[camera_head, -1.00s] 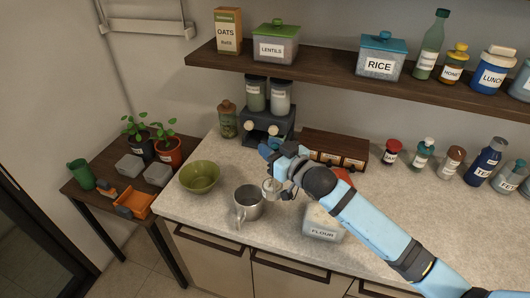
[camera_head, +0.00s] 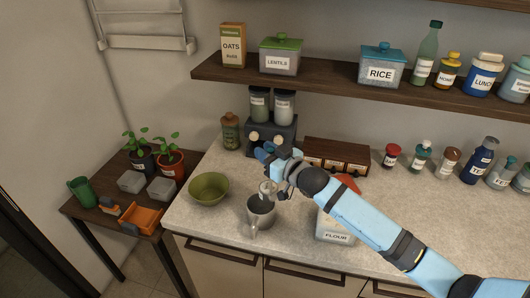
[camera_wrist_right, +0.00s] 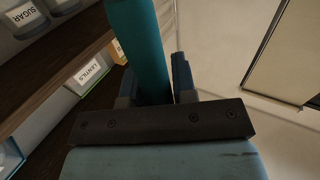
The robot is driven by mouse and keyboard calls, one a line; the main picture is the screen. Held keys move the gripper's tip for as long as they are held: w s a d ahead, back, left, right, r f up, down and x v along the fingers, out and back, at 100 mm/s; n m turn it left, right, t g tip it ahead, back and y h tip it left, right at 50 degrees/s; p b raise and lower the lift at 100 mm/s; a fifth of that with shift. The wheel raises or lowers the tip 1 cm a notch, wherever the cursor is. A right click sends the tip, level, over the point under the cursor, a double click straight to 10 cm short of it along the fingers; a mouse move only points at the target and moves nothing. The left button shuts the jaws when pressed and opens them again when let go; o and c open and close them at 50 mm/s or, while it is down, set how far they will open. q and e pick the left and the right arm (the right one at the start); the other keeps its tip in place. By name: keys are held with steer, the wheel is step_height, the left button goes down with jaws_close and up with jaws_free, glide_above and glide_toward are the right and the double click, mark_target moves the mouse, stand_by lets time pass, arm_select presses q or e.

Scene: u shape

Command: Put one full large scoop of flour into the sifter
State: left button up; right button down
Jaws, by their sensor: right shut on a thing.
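The sifter (camera_head: 261,214), a grey metal cup with a side handle, stands upright near the counter's front edge. My right gripper (camera_head: 281,188) is just above and behind it, shut on the scoop (camera_head: 268,187). The scoop's small pale cup overlaps the sifter's back rim in the picture; its contents are too small to tell. In the right wrist view the scoop's teal handle (camera_wrist_right: 140,45) stands between the fingers of my right gripper (camera_wrist_right: 155,88). The flour container (camera_head: 335,228), a pale labelled tub, stands right of the sifter, partly hidden by my arm. My left gripper is not in view.
A green bowl (camera_head: 209,188) stands left of the sifter. Behind are a dark appliance with two jars (camera_head: 271,130) and a wooden drawer box (camera_head: 335,153). A red-orange object (camera_head: 348,182) shows behind my arm. A shelf (camera_head: 330,87) runs above. The right counter is clear in front.

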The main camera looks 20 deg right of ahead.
steer(key=a+n, duration=0.1)
steer(key=s+a+n, duration=0.1)
steer(key=a, duration=0.1)
steer(key=s+a+n, duration=0.1)
steer(key=a, duration=0.1)
steer(key=shift+f+n, duration=0.15)
steer(key=shift+n, duration=0.25)
steer(key=a+n, duration=0.1)
steer(key=s+a+f+n, duration=0.1)
steer(key=a, duration=0.1)
steer(key=a+f+n, duration=0.1)
steer(key=shift+s+a, duration=0.2)
steer(key=shift+s, duration=0.15)
stand_by(0.3)
